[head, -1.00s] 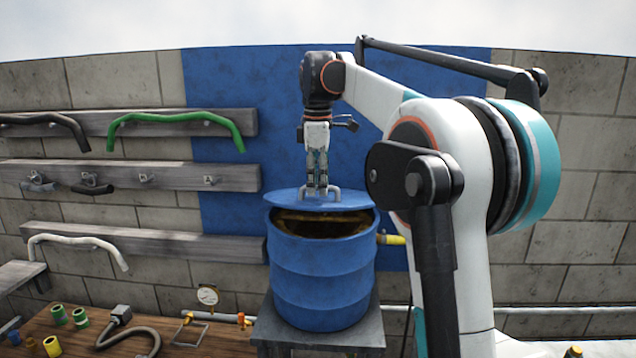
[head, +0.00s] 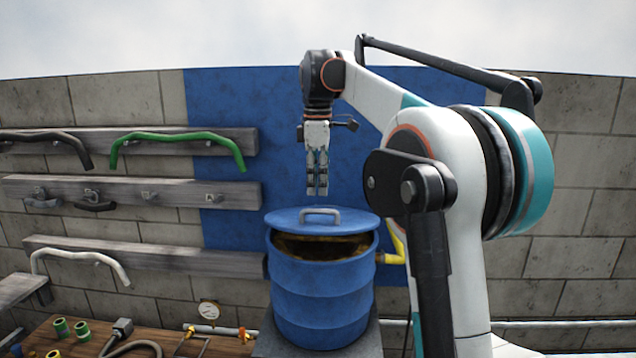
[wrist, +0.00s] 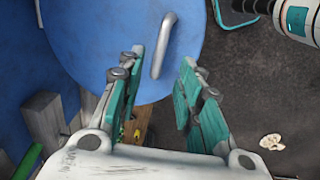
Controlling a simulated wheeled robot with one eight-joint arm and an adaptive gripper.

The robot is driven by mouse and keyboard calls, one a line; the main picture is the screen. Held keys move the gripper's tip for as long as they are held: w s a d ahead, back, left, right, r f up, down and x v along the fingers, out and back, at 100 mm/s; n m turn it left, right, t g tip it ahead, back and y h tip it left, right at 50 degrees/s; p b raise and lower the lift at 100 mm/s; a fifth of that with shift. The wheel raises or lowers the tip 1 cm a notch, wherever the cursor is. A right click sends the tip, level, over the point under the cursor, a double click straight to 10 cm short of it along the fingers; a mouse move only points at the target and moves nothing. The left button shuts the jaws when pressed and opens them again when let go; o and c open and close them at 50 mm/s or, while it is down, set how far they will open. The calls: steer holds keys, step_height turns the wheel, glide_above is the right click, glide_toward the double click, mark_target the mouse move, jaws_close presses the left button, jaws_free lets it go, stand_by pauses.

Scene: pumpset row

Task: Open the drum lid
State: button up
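The blue drum (head: 322,300) stands upright on a grey stand. Its blue lid (head: 350,221) is raised at the front, leaving a gap that shows a dark, yellow-brown inside. The back edge of the lid is hidden. A grey handle (head: 320,211) is on top of the lid. My gripper (head: 317,190) points down just above the handle, apart from it and empty. In the wrist view my gripper (wrist: 160,65) has its fingers spread, with the lid (wrist: 95,40) and its handle (wrist: 163,45) beyond the fingertips.
A yellow pipe (head: 402,258) is at the drum's right. Wall rails at left hold a green hose (head: 180,137), a black hose (head: 45,136) and a white hose (head: 80,257). A wooden bench (head: 50,335) with fittings and a gauge (head: 209,310) is at lower left.

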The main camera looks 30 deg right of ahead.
step_height(320, 180, up, 8)
steer(key=p, duration=0.4)
stand_by(0.6)
steer(key=shift+w+f, duration=0.1)
steer(key=shift+c, duration=0.6)
